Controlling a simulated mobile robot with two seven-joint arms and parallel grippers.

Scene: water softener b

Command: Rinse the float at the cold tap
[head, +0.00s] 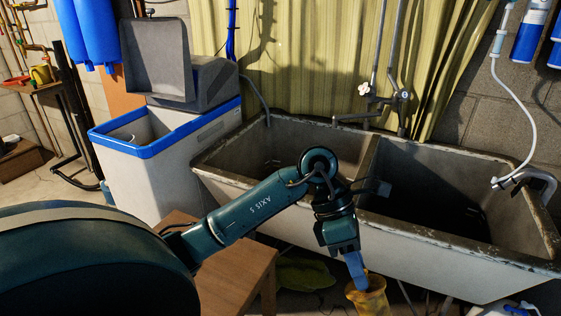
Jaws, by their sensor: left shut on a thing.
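My left gripper (358,271) reaches in from the left and points down in front of the double sink's front wall. It is shut on a stained yellow-brown, cup-like thing (370,300), which looks like the float. That thing hangs below the sink rim, outside the basins, and is cut off by the bottom edge of the view. Taps (366,91) stand at the back of the sink near the divider, one with a pale handle. I cannot tell which is cold, and no running water shows. My right gripper is out of view.
The double stone sink (430,240) has two deep basins. A white softener cabinet (150,175) with a blue rim and raised lid stands left of it. A wooden stool (235,275) is below my left arm. A white hose (512,100) hangs to a right-hand spout.

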